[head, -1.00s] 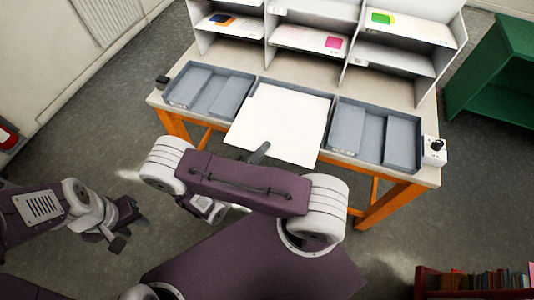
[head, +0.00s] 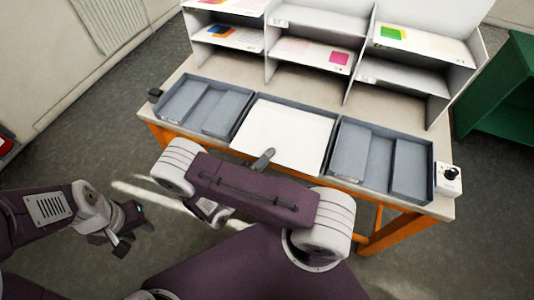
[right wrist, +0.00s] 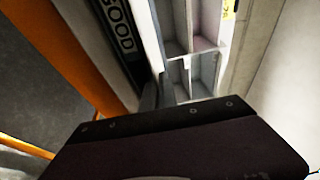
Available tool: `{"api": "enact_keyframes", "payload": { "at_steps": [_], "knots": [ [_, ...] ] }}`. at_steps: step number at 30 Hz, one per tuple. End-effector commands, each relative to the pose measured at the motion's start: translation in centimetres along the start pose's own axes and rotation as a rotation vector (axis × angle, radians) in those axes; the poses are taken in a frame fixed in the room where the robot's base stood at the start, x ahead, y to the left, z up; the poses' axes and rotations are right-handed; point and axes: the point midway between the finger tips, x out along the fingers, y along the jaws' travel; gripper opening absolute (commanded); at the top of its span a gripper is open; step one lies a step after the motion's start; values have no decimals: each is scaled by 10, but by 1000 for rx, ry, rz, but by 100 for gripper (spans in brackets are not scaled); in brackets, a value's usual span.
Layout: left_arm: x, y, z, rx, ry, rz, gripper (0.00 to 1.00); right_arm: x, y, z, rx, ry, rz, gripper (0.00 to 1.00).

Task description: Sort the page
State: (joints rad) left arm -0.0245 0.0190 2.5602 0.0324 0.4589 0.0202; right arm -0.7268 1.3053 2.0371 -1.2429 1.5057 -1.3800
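A blank white page (head: 285,135) lies in the middle grey tray (head: 326,150) on the table, its front edge near the tray's front rim. My right gripper (head: 263,158) is at the page's front edge, with one grey finger showing over it. My own arm hides the rest, so I cannot tell whether it is open or touches the page. The right wrist view shows no page between fingers. My left gripper (head: 125,228) hangs low at the left, away from the table, with its fingers apart and nothing between them.
Divided trays stand left (head: 232,115) and right (head: 400,165) of the middle one, both apparently empty. A shelf unit (head: 345,88) behind holds sheets with coloured squares. A white box with a black knob (head: 448,180) sits at the right corner. A "GOOD" label (right wrist: 122,30) shows in the right wrist view.

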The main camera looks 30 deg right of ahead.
Motion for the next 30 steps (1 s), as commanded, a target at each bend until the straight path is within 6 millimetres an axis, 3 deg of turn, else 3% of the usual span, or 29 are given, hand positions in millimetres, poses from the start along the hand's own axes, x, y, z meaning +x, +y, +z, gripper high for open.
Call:
{"api": "enact_keyframes", "payload": {
  "at_steps": [4, 6, 7, 17, 30],
  "knots": [
    [0, 0, 0, 0, 0, 0, 36, 0, 0, 0, 0, 0, 0, 0],
    [0, 0, 0, 0, 0, 0, 36, 0, -1, 0, 0, 0, 0, 21],
    [0, 0, 0, 0, 0, 0, 36, 0, -1, 0, 0, 0, 0, 27],
    [0, 0, 0, 0, 0, 0, 36, -2, 0, 0, 0, -2, 0, 27],
    [6, 0, 0, 0, 0, 0, 36, -84, 0, 1, 1, -3, 0, 27]
  ]
}}
